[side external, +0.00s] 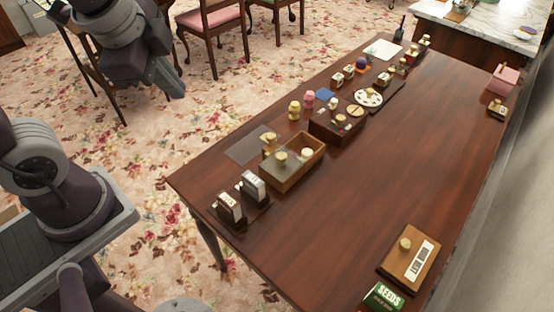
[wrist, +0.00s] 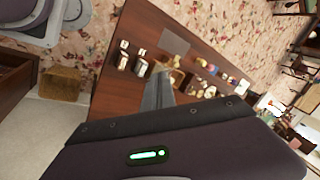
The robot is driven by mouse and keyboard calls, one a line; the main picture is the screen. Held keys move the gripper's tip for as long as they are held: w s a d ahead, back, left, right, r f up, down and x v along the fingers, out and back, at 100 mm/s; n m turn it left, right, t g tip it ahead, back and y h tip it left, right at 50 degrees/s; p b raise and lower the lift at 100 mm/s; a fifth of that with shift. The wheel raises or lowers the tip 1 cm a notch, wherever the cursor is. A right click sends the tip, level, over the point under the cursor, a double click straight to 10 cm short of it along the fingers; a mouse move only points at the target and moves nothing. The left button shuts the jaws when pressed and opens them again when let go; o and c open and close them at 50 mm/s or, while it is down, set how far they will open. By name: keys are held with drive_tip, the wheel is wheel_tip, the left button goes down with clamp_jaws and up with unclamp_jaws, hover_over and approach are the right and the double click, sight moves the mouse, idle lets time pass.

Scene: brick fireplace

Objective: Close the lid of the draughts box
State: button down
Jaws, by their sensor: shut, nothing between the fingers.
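A wooden box (side external: 307,171), most likely the draughts box, stands near the left part of the table. A greyish panel with a round knob (side external: 281,157) covers its near-left part, and the far-right part is open with a pale round piece (side external: 307,153) inside. I cannot tell for sure whether this panel is its lid. In the wrist view the box is small and partly hidden behind my fingers. My gripper (side external: 175,88) is shut and empty, high above the floor left of the table, apart from the box. Its fingers also show in the wrist view (wrist: 158,92).
Two upright white-faced holders (side external: 241,197) stand near the box, with a dark flat mat (side external: 251,145) behind. A darker compartment box (side external: 337,124) and several small items line the far edge. A knobbed flat box (side external: 408,258) and a SEEDS packet (side external: 384,297) lie front right. The table's middle is clear.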

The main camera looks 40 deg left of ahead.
drive_tip(key=w+d+f+m, duration=0.3)
drive_tip(key=w+f+m, duration=0.5)
drive_tip(key=m, duration=0.4)
drive_tip(key=m+g, duration=0.2)
drive_tip(key=m, duration=0.9)
approach(277, 169)
drive_tip(key=shift+h, duration=0.4)
drive_tip(key=x, duration=0.5)
drive_tip(key=shift+s+a, duration=0.3)
drive_tip(key=shift+s, duration=0.05)
drive_tip(key=shift+w, duration=0.25)
drive_tip(key=w, duration=0.9)
drive_tip(key=shift+w+r, duration=0.1)
drive_tip(key=shift+w, duration=0.3)
drive_tip(key=shift+a, duration=0.1)
